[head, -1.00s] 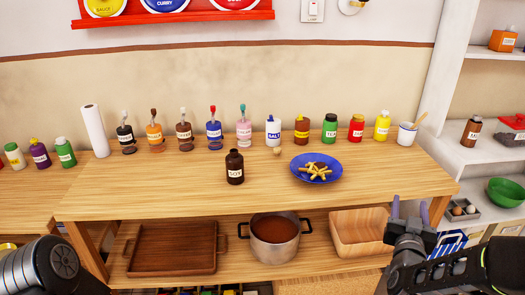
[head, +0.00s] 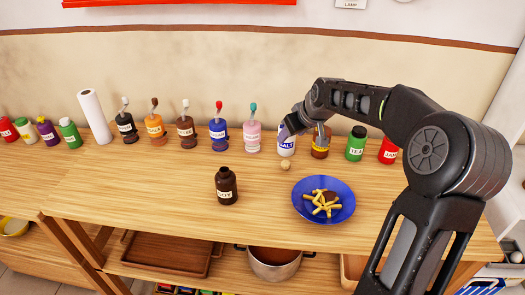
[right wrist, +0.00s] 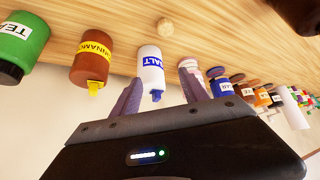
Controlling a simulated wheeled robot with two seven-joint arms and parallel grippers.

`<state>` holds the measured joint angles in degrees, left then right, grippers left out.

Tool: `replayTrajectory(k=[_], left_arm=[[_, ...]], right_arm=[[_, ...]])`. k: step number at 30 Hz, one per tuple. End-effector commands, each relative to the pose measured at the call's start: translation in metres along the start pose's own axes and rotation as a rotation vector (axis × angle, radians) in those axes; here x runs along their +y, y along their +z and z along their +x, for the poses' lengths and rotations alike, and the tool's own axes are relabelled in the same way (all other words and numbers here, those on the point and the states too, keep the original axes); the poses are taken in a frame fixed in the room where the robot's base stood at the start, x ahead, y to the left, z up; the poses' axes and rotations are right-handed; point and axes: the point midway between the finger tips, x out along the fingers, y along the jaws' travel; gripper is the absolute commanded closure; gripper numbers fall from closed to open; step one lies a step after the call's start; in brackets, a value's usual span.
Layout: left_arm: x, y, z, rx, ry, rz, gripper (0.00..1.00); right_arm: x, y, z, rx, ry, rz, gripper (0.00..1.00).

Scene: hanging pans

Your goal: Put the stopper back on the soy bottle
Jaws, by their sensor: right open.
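The dark brown soy bottle (head: 226,187) stands upright on the table with its neck open. The stopper, a small tan cork ball (head: 285,165), rests on the table to the right of the bottle and left of the blue plate; it also shows at the top of the right wrist view (right wrist: 166,27). My right gripper (head: 287,131) is by the salt bottle, behind and above the stopper. In the right wrist view its fingers (right wrist: 160,86) are apart and hold nothing, with the salt bottle seen beyond them. My left gripper is out of view.
The white salt bottle (head: 287,146) and brown cinnamon bottle (head: 320,148) stand close to the gripper, in a row of bottles along the wall. A blue plate (head: 347,213) with fries lies to the right. The table's left front is clear.

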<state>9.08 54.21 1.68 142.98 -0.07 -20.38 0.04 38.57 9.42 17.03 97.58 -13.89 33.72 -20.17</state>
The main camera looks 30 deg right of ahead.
Motion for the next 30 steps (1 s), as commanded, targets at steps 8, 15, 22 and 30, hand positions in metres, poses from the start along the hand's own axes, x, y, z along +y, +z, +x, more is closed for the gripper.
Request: replayTrajectory(k=[8, 15, 22, 30], left_arm=[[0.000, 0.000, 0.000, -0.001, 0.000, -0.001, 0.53], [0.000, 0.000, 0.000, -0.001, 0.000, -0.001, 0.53], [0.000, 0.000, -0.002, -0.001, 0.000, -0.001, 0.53], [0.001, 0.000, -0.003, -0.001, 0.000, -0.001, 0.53]], right_arm=[[-0.011, 0.044, -0.008, -0.197, -0.058, -0.012, 0.48], [-0.012, 0.046, -0.009, -0.205, -0.061, -0.012, 0.48], [-0.013, 0.049, 0.002, -0.207, -0.063, -0.011, 0.48], [-0.014, 0.052, 0.017, -0.203, -0.061, -0.012, 0.48]])
